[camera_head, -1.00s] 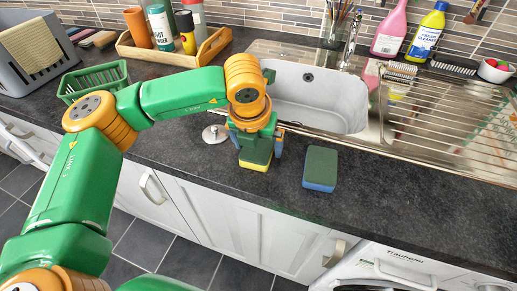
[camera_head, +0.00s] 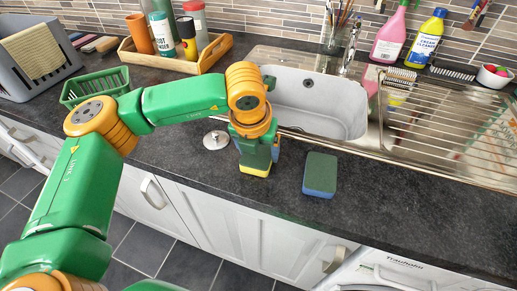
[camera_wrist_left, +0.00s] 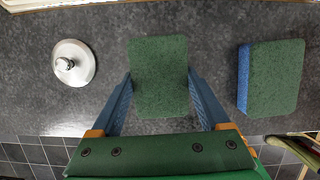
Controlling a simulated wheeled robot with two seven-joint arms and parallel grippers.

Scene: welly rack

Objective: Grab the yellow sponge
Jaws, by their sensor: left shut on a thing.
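The yellow sponge (camera_head: 256,170) has a green top and a yellow lower layer. It is at the front part of the dark counter, under my left gripper (camera_head: 256,155). In the left wrist view the green face of the sponge (camera_wrist_left: 160,75) lies between the two blue fingers of my left gripper (camera_wrist_left: 160,95), which are shut on its sides. Whether the sponge touches the counter I cannot tell. A second sponge (camera_head: 320,175), green on top and blue below, lies apart to the right; it also shows in the left wrist view (camera_wrist_left: 272,78). My right gripper is not in view.
A metal sink plug (camera_head: 216,140) lies left of the gripper. The sink (camera_head: 318,100) is behind it, with a wire drying rack (camera_head: 445,115) to the right. A green basket (camera_head: 95,86) and a wooden tray (camera_head: 165,60) stand at the left. The counter right of the blue sponge is clear.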

